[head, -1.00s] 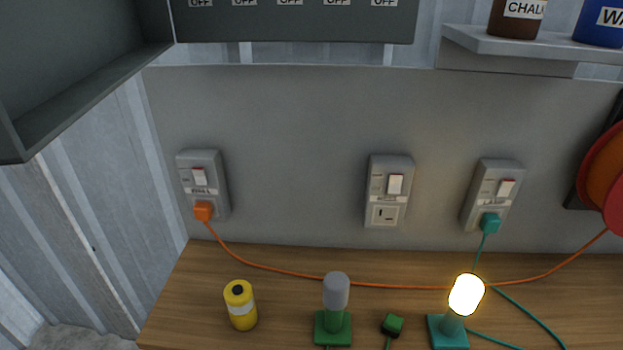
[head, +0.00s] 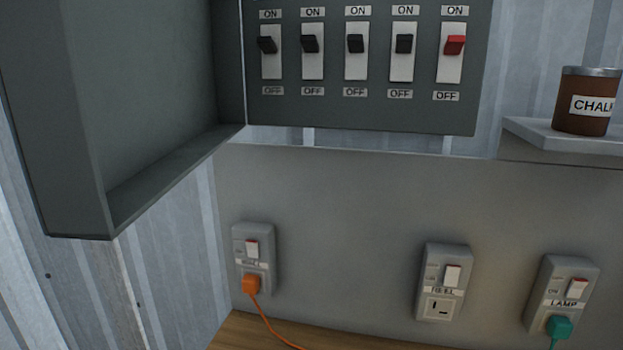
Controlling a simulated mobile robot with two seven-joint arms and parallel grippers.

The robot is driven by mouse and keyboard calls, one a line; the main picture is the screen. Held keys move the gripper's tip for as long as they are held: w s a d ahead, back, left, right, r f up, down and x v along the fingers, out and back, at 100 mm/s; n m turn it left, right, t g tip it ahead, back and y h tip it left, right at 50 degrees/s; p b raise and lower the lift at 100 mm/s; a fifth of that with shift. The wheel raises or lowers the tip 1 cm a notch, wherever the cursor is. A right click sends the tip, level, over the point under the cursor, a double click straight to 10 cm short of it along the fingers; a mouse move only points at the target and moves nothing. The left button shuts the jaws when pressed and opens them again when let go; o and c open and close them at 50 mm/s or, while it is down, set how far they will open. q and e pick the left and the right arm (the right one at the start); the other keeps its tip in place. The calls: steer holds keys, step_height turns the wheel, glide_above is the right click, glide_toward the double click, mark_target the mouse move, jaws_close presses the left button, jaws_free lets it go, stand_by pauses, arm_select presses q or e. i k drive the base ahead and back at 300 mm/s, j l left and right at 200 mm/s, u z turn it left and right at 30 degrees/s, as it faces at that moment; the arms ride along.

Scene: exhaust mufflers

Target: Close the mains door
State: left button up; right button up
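The mains door (head: 150,115) is a dark grey, shallow-rimmed panel at the upper left in the head view. It stands wide open, swung out to the left of the mains box (head: 380,116). The box shows a row of several switches between ON and OFF labels. Most levers are black; the far right lever (head: 454,46) is red. The levers sit toward the ON labels. The tops of the box and door are cut off by the frame. Neither of my grippers is in view.
A shelf (head: 560,146) with a brown CHALK tin (head: 588,101) is right of the box. Below are wall sockets, one with an orange plug (head: 251,284), one empty (head: 442,285), and one with a teal plug (head: 560,328). A wooden bench (head: 245,331) edge shows below. Space before the box looks clear.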

mark_target(108, 106)
steer(key=i+j+z, duration=0.2)
steer(key=j, duration=0.55)
steer(key=j+z, duration=0.15)
steer(key=j, duration=0.55)
